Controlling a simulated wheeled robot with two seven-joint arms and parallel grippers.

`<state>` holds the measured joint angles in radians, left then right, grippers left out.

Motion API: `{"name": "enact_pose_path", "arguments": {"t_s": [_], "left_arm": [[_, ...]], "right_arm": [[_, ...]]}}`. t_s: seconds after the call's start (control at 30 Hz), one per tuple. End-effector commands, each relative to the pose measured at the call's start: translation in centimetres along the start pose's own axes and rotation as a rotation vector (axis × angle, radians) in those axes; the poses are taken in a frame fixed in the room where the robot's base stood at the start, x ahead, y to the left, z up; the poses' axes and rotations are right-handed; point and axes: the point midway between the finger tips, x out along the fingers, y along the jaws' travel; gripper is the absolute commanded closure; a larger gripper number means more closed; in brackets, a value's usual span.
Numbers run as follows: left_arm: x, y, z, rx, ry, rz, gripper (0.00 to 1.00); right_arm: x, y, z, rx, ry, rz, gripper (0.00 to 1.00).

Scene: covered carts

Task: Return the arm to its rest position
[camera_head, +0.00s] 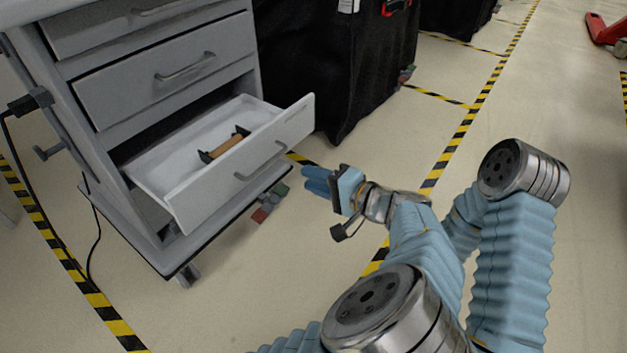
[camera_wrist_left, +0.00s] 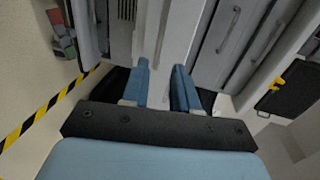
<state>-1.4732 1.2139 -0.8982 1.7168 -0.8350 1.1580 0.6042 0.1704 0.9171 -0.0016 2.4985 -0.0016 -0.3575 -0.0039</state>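My left gripper (camera_head: 318,183) is in the middle of the head view, just right of the open drawer's front and apart from it. Its two blue fingers (camera_wrist_left: 160,88) show in the left wrist view with a gap and nothing held between them. Behind them is a pale grey panel of the cart. My right gripper is not in view.
A grey drawer cart (camera_head: 165,82) stands at the left, its lowest drawer (camera_head: 245,150) pulled out with a brown, black-ended object (camera_head: 225,146) inside. A black covered cart (camera_head: 335,70) stands behind. The floor (camera_head: 560,110) at the right is mostly clear.

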Motion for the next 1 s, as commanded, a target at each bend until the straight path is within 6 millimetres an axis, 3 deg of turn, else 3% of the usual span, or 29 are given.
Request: {"name": "enact_pose_path", "arguments": {"t_s": [0.47, 0.57, 0.67, 0.77, 0.83, 0.9, 1.0], "left_arm": [[0.1, 0.1, 0.0, 0.001, -0.001, 0.002, 0.71], [1.2, 1.1, 0.4, 0.023, -0.017, 0.039, 0.71], [4.2, 4.4, 1.7, 0.078, -0.061, 0.156, 0.71], [8.2, 10.2, 4.7, 0.149, -0.131, 0.371, 0.71], [10.2, 15.1, 7.9, 0.179, -0.186, 0.570, 0.71], [11.0, 20.0, 11.6, 0.177, -0.241, 0.793, 0.71], [9.7, 25.5, 16.3, 0.094, -0.306, 1.106, 0.71]], "right_arm": [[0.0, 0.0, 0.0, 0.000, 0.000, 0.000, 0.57], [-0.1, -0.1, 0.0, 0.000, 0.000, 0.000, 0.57], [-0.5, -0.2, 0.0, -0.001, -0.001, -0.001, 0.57], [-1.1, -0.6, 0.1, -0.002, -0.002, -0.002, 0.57], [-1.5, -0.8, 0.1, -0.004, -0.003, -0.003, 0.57], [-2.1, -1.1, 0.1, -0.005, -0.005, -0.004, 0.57], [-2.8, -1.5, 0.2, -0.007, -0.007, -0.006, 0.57]]}}
